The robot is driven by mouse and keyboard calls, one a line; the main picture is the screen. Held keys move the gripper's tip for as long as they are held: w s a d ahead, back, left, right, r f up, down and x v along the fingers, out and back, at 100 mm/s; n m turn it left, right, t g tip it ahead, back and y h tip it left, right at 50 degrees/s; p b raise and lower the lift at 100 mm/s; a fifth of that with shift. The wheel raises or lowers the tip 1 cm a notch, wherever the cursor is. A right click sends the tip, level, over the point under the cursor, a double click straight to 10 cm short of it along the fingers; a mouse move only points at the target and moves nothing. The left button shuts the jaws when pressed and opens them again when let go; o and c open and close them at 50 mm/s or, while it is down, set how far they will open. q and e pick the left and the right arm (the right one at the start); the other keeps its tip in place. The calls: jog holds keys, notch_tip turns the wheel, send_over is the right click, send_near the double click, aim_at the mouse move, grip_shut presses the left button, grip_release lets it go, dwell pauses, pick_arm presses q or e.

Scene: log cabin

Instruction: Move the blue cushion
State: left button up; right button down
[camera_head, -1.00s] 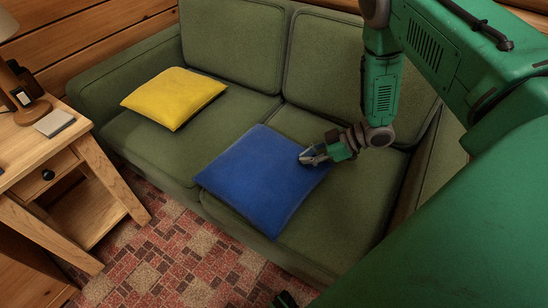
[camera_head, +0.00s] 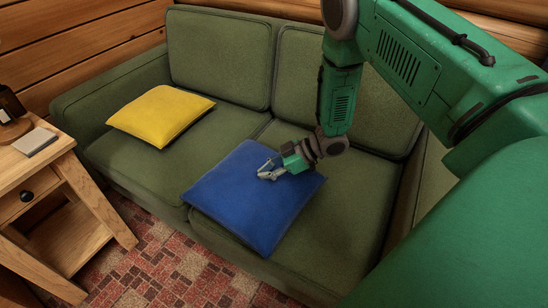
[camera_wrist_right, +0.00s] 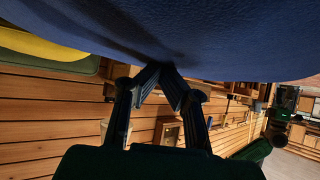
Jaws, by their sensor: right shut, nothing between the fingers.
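The blue cushion (camera_head: 245,210) lies flat on the front of the sofa seat, across the gap between the two seat cushions, with one corner over the front edge. My right gripper (camera_head: 266,173) is over the upper right part of the cushion, with its fingertips close to the top surface. In the right wrist view the blue cushion (camera_wrist_right: 220,35) fills the top, and the fingertips (camera_wrist_right: 161,68) meet beside it, with a dark shadow there. The gripper is shut with nothing held. I cannot tell if the tips touch the fabric. My left gripper is out of view.
The green sofa (camera_head: 150,165) has a yellow cushion (camera_head: 160,115) at its left. The seat between the two cushions is clear. Patterned carpet (camera_head: 150,260) lies in front.

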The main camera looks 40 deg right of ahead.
aim_at(281, 178)
jog(key=shift+s+d+f, duration=0.2)
jog(key=shift+d+f, duration=0.3)
jog(key=shift+f, duration=0.1)
jog(key=shift+s+a, duration=0.15)
jog(key=shift+a, duration=0.05)
jog(key=shift+s+d+p, duration=0.35)
jog(key=shift+s+d, duration=0.05)
jog(key=shift+d, duration=0.2)
jog(key=shift+s+d+p, duration=0.3)
jog(key=shift+s+d, duration=0.05)
jog(key=shift+d, duration=0.25)
jog(key=shift+s+d, duration=0.15)
jog(key=shift+d, duration=0.15)
jog(key=shift+s+d+f, duration=0.1)
jog(key=shift+d+f, duration=0.05)
jog(key=shift+d, duration=0.1)
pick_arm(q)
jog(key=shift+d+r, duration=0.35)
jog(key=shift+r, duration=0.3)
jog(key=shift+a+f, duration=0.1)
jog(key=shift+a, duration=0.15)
pick_arm(e)
jog(key=shift+a, duration=0.25)
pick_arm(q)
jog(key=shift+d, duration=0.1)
pick_arm(e)
jog(key=shift+d, duration=0.1)
